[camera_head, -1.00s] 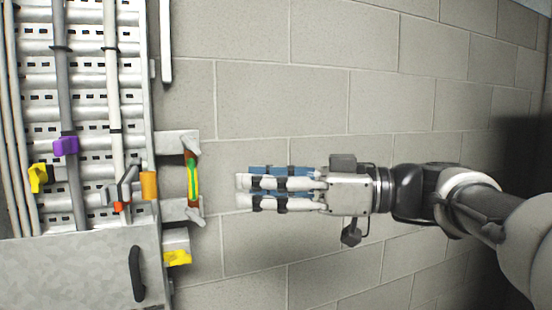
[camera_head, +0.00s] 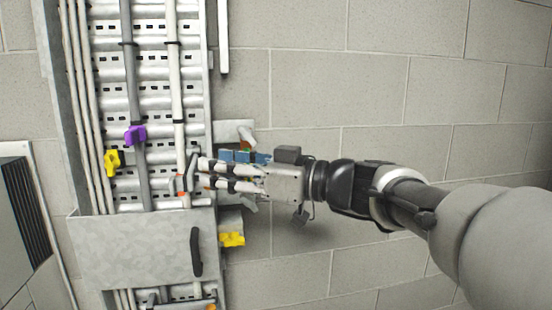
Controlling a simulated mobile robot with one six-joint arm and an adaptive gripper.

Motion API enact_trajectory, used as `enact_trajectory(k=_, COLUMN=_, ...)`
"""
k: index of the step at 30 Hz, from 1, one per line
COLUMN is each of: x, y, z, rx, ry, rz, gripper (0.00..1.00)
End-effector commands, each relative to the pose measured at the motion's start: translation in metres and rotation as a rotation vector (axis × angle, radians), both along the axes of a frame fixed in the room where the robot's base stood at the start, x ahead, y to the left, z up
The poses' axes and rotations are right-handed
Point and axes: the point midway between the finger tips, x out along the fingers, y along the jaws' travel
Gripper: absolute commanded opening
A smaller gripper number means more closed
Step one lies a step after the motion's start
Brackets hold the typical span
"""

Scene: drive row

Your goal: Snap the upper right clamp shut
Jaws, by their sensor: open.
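A grey clamp with a lever (camera_head: 190,172) and a red part sits on the right-hand pipe of the cable tray. It is the rightmost clamp on the pipes above the grey cover; its lever appears to stand out from the pipe. My gripper (camera_head: 203,174) points left with its fingers open, its tips at or just right of this lever. I cannot tell whether they touch. The fingers hide part of the tray edge there, and no held thing shows. A purple clamp (camera_head: 135,135) and a yellow clamp (camera_head: 113,161) sit further left.
A grey cover (camera_head: 145,250) with a black handle (camera_head: 196,251) lies below the clamps. A yellow piece (camera_head: 232,239) sits on a bracket below my gripper.

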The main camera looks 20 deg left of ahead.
Motion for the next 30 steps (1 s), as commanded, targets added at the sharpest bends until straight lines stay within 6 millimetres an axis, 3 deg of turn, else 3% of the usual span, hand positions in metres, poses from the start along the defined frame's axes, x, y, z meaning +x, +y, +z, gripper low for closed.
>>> enact_trajectory(k=12, x=0.0006, y=0.0092, z=-0.0008, rx=-0.001, ry=0.001, rz=0.000, gripper=0.41)
enact_trajectory(k=30, x=0.0005, y=0.0089, z=-0.0006, rx=0.000, ry=0.001, rz=0.000, gripper=0.01)
